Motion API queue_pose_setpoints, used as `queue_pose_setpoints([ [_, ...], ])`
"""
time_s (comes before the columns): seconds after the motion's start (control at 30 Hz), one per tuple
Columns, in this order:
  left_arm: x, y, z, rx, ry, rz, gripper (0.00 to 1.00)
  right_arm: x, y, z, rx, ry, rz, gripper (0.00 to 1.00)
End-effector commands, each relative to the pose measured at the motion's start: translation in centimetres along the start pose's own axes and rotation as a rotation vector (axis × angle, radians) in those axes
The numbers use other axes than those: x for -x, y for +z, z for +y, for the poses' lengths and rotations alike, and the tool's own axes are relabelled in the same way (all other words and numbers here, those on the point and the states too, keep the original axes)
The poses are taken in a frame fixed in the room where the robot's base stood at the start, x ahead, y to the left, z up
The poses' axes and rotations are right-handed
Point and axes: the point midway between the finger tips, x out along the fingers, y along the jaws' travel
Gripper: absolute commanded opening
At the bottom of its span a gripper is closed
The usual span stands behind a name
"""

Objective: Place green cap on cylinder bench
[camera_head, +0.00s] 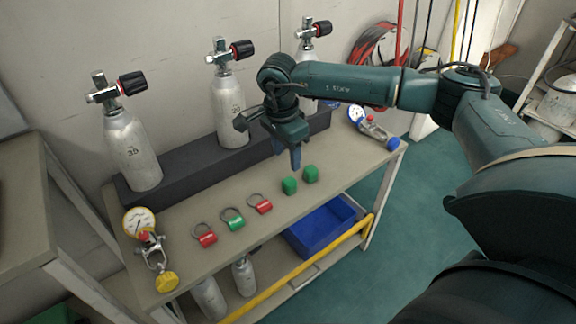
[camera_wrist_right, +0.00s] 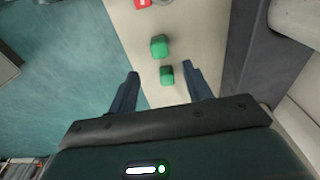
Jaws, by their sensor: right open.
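Two green caps stand on the cylinder bench (camera_head: 185,268), right of the ringed tags. The left cap (camera_head: 289,186) and the right cap (camera_head: 311,174) are close together and apart. In the right wrist view one cap (camera_wrist_right: 166,75) lies between and beyond my fingertips, and the other cap (camera_wrist_right: 159,46) is farther up. My right gripper (camera_head: 295,160) is open and empty, pointing down above the bench, just behind the caps; its fingertips also show in the right wrist view (camera_wrist_right: 160,76). My left gripper is not in view.
Three grey cylinders, one (camera_head: 132,150) at left, stand on a dark rack (camera_head: 180,178) behind. Red tags (camera_head: 205,239), a green tag (camera_head: 235,223), a yellow-capped gauge regulator (camera_head: 152,250) and a blue-capped one (camera_head: 372,128) lie on the bench. A blue bin (camera_head: 310,235) sits below.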

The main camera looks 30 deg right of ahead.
Motion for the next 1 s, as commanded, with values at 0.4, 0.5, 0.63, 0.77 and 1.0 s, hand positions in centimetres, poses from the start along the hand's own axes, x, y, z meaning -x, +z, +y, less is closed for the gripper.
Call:
queue_pose_setpoints([
  [0.4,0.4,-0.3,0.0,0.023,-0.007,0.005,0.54,0.9,5.6,1.6,0.025,0.04,-0.166,0.5],
  [0.5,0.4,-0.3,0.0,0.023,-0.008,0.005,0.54,-0.9,13.3,4.6,0.022,0.114,-0.42,0.5],
  [0.63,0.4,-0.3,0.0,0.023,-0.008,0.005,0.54,0.1,24.2,10.2,-0.079,0.29,-0.849,0.5],
  [0.77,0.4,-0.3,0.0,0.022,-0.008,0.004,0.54,4.6,31.2,14.4,-0.287,0.535,-1.246,0.5],
  [1.0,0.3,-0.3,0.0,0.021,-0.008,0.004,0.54,13.2,33.0,15.2,-0.899,1.117,-1.815,0.5],
])
